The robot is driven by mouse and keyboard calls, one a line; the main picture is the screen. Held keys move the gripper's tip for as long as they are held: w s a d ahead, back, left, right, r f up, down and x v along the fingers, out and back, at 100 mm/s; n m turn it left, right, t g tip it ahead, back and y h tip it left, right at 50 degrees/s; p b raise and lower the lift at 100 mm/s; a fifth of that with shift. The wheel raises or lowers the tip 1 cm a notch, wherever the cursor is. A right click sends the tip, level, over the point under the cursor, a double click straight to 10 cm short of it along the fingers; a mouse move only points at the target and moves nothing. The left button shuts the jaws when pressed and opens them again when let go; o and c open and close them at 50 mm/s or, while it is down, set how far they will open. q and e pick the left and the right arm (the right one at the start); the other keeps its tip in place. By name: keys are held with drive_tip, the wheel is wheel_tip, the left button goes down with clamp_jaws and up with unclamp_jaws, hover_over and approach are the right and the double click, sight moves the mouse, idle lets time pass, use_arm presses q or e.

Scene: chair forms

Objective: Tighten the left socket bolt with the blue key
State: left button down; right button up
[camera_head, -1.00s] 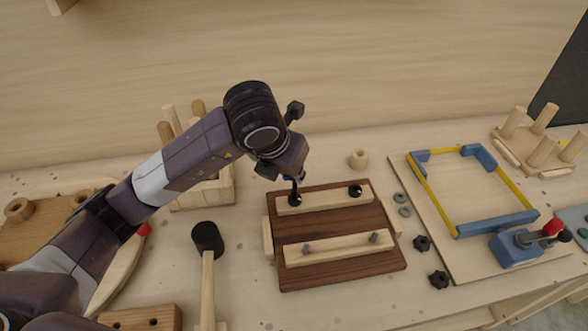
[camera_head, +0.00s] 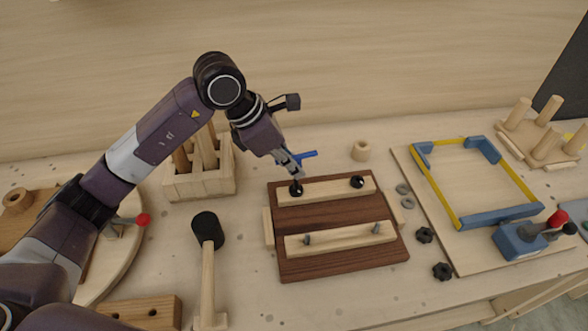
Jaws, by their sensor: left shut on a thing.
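A dark brown board (camera_head: 342,262) carries two pale wooden bars. The back bar (camera_head: 326,190) has two black socket bolts, the left bolt (camera_head: 296,188) and the right bolt (camera_head: 357,181). My left gripper (camera_head: 292,165) is shut on the blue key (camera_head: 308,155), just above the left bolt. The key's blue arm sticks out to the right of the fingers. Its lower end is at the left bolt, but I cannot tell how deep it sits. The front bar (camera_head: 340,240) has two grey bolts. My right gripper is not in view.
A black-headed mallet (camera_head: 208,232) lies left of the board, and a wooden block with pegs (camera_head: 200,183) stands behind it. Grey washers (camera_head: 405,194) and black knobs (camera_head: 424,235) lie to the right. A blue and yellow frame (camera_head: 497,214) is on a panel farther right.

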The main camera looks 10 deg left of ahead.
use_arm(q)
drive_tip(key=m+b, duration=0.1)
drive_tip(key=m+g+b, duration=0.1)
drive_tip(key=m, duration=0.1)
drive_tip(key=shift+w+f+m+g+h, duration=0.1)
drive_tip(key=shift+w+m+g+h, duration=0.05)
drive_tip(key=shift+m+g+h, duration=0.15)
drive_tip(key=shift+m+g+b, duration=0.4)
drive_tip(key=shift+m+g, duration=0.2)
drive_tip(key=shift+m, duration=1)
